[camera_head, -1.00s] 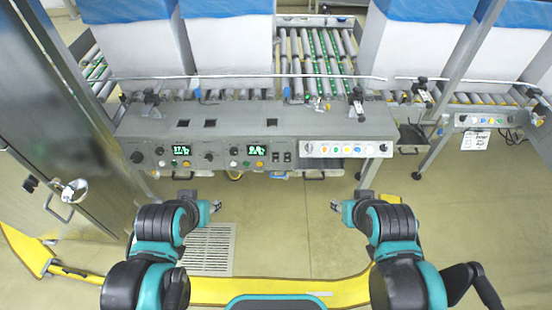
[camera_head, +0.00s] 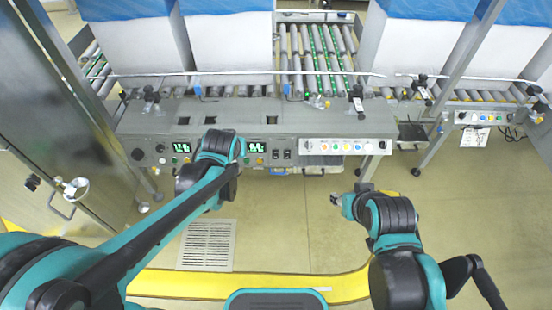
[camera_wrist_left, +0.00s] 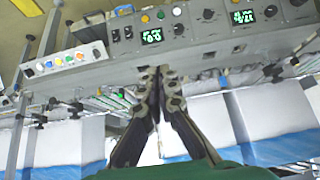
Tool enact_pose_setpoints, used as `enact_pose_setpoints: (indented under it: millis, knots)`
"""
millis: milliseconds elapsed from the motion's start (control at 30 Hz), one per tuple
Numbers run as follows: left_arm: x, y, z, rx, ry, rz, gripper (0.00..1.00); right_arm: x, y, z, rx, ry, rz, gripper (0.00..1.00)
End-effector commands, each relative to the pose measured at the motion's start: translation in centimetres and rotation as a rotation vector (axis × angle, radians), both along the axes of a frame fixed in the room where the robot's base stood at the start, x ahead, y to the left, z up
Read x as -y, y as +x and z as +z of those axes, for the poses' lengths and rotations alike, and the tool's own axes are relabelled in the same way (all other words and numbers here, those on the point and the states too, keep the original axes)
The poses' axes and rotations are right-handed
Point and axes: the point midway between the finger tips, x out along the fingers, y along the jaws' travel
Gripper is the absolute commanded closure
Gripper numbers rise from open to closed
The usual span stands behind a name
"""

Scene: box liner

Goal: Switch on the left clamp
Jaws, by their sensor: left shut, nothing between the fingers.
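The grey control console (camera_head: 345,125) runs across the middle of the head view. Its front panel holds a left green display (camera_head: 181,147) and a right green display (camera_head: 257,146), with knobs and coloured buttons around them. I cannot tell which control belongs to the left clamp. My left arm reaches over the panel between the displays, and its wrist hides part of it. My left gripper (camera_wrist_left: 158,72) is shut and empty in the left wrist view, its tips near the right display (camera_wrist_left: 152,36). My right gripper (camera_head: 338,200) hangs in front of the console, too small to read.
A white strip of coloured buttons (camera_head: 346,147) is on the console's right part. Roller conveyors (camera_head: 318,60) and white boxes with blue liners (camera_head: 231,50) stand behind. A steel cabinet (camera_head: 50,120) is at left. The floor in front is clear.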

Motion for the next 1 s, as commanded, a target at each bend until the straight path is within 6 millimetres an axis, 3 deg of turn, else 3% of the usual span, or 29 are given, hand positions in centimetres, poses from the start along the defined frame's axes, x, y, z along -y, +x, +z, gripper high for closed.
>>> enact_pose_setpoints:
  millis: [200, 500, 800, 1000]
  knots:
    - [3.0, 5.0, -4.3, 0.014, 0.0, -0.002, 1.0, 0.0, 0.0, 0.6, 0.0, 0.0, 0.0, 0.6]
    - [7.3, 9.6, -12.5, 0.036, -0.002, -0.004, 1.0, 0.0, 0.0, 1.3, 0.0, 0.0, 0.0, 0.6]
    - [10.8, 11.0, -21.4, 0.059, -0.005, -0.006, 1.0, 0.0, 0.0, 1.9, 0.0, 0.0, 0.0, 0.6]
    - [11.8, 10.8, -24.7, 0.067, -0.008, -0.006, 1.0, 0.0, 0.0, 2.1, 0.0, 0.0, 0.0, 0.6]
